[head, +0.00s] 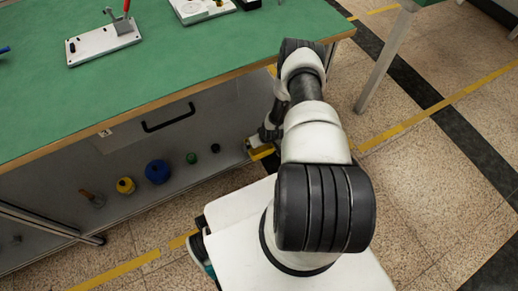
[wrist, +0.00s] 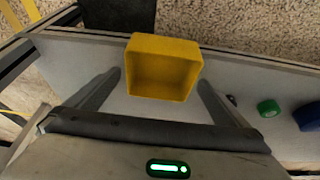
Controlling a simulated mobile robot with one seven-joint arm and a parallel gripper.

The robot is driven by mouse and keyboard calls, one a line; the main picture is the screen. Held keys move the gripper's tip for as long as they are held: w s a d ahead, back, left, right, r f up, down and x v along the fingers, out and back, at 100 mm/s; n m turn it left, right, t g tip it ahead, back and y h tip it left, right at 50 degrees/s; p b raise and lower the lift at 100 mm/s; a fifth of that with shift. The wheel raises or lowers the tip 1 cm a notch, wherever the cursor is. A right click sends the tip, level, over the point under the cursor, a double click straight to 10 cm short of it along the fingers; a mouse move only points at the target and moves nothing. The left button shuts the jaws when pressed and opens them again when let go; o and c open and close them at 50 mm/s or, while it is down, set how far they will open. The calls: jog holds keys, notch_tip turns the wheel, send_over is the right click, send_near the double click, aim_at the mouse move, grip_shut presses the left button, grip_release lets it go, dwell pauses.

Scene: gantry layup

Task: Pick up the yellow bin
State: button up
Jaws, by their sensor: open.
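The yellow bin (wrist: 163,48) is a small open-topped box on the grey lower shelf under the workbench, and I see into its hollow in the wrist view. In the head view only part of the bin (head: 262,153) shows beside my arm. My gripper (wrist: 160,82) is open, with one finger to the left of the bin and one to the right. Gaps show between the fingers and the bin's sides in the picture. How far the fingertips reach along the bin's depth I cannot tell.
A green item (wrist: 269,108), a blue item (wrist: 308,118) and a small dark item (wrist: 232,100) stand on the shelf to the right in the wrist view. The green bench top (head: 180,95) overhangs the shelf, with a drawer handle (head: 168,118) below it.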

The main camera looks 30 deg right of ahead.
aim_at(259, 149)
jog(key=shift+x, duration=1.3)
jog(key=shift+f, duration=0.25)
jog(key=c, duration=1)
